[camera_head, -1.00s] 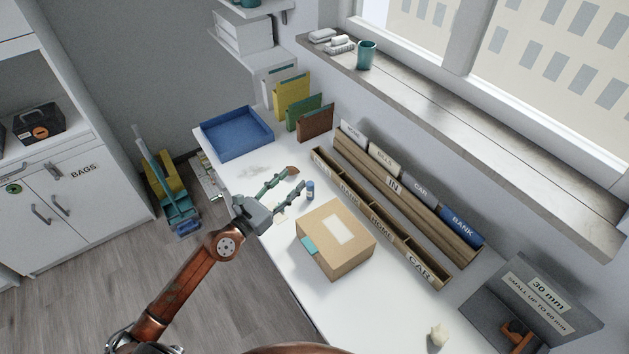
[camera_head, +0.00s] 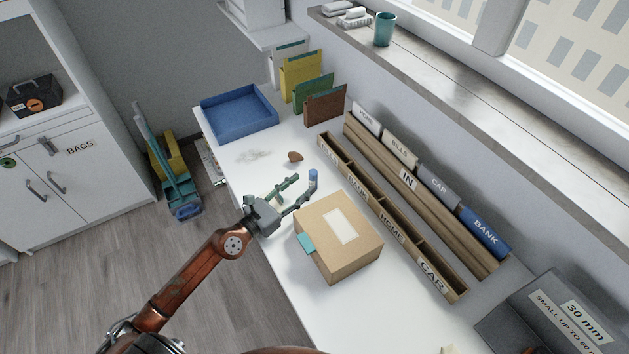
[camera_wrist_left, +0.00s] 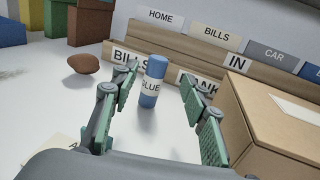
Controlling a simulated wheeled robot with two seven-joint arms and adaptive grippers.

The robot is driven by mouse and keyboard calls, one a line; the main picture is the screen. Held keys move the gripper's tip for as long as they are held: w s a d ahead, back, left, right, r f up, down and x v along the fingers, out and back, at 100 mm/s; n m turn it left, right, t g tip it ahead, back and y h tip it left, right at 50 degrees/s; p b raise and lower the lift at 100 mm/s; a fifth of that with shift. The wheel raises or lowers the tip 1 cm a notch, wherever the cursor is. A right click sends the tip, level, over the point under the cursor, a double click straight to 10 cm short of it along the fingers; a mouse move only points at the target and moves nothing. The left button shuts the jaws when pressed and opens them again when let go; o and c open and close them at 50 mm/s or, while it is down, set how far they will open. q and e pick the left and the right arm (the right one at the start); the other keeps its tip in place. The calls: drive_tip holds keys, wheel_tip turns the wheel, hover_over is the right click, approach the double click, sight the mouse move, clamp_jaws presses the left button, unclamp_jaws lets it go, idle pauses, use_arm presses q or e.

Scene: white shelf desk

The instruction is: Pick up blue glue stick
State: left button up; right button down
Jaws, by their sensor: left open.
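The blue glue stick (camera_wrist_left: 150,95) stands upright on the white desk, with a white label reading GLUE. In the wrist view it is just beyond and between my left gripper's green fingers, nearer the left one, and I see no contact. In the head view the glue stick (camera_head: 313,176) shows its blue cap near the fingertips, with its lower part hidden behind a finger. My left gripper (camera_head: 303,188) is open and empty, low over the desk; its fingers also show in the wrist view (camera_wrist_left: 160,100). My right gripper is not in view.
A cardboard box (camera_head: 340,245) stands close to the right of the left gripper. A wooden sorter (camera_head: 385,222) runs behind the glue stick. A brown lump (camera_head: 295,157) lies to the left of it. A blue tray (camera_head: 238,128) sits at the far left.

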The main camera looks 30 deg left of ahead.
sight(310, 178)
use_arm(q)
drive_tip(key=shift+x, duration=3.4)
drive_tip(key=shift+a+f, duration=0.15)
drive_tip(key=shift+a, duration=0.05)
drive_tip(key=shift+c, duration=0.3)
clamp_jaws()
